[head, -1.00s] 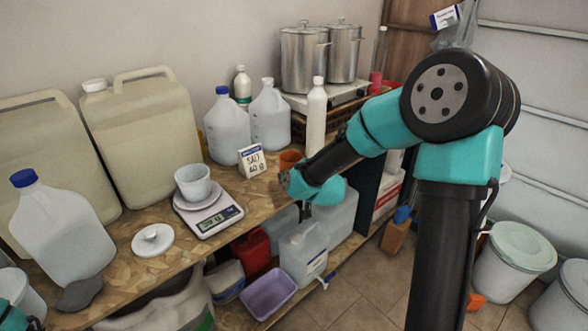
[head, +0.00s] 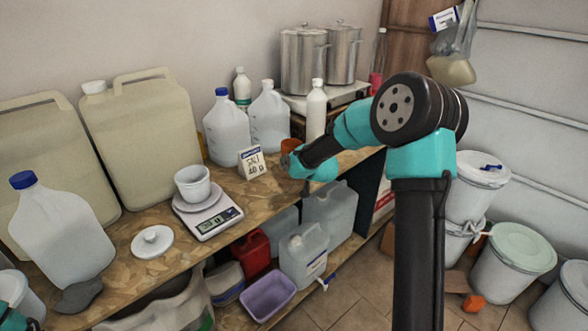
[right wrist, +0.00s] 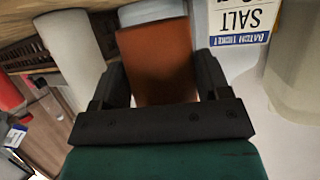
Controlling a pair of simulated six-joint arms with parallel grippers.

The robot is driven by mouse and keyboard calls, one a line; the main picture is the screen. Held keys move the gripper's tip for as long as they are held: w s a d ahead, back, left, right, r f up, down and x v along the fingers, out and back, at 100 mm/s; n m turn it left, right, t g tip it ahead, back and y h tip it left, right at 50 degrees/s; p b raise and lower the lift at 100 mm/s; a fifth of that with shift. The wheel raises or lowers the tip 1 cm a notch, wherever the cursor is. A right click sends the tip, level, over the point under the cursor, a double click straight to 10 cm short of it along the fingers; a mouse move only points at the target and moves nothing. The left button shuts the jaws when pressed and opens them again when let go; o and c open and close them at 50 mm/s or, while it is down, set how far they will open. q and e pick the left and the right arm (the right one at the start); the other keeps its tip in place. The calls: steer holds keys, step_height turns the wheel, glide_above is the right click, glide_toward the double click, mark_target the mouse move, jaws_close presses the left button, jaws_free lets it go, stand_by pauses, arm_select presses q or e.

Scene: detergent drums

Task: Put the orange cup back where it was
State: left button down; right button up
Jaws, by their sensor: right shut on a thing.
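The orange cup (head: 291,145) is at the back part of the wooden workbench, right of the salt card (head: 252,162) and left of the tall white bottle. My right gripper (head: 290,162) covers its lower part, so I cannot tell from the head view whether the cup touches the bench. In the right wrist view the orange cup (right wrist: 155,65) fills the space between the two dark fingers of my right gripper (right wrist: 158,80), which is shut on it. Only a piece of my left arm shows at the lower left corner of the head view; its gripper is out of view.
A white cup (head: 193,183) stands on a scale (head: 208,211) on the bench. Clear jugs (head: 268,120) stand behind, left of the white bottle (head: 316,108). Steel pots (head: 305,57) are at the back. Bins and containers stand below the bench and to the right.

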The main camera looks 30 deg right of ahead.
steer(key=shift+w+d+f, duration=0.1)
steer(key=shift+f, duration=0.8)
steer(key=shift+w+d+f, duration=0.1)
steer(key=shift+f, duration=0.8)
steer(key=o, duration=1)
steer(key=shift+f, duration=0.15)
steer(key=shift+c, duration=0.2)
steer(key=shift+s+r, duration=0.15)
steer(key=shift+r, duration=0.1)
steer(key=v, duration=1.1)
steer(key=shift+s, duration=0.35)
steer(key=shift+a+r, duration=0.1)
steer(key=shift+a, duration=0.05)
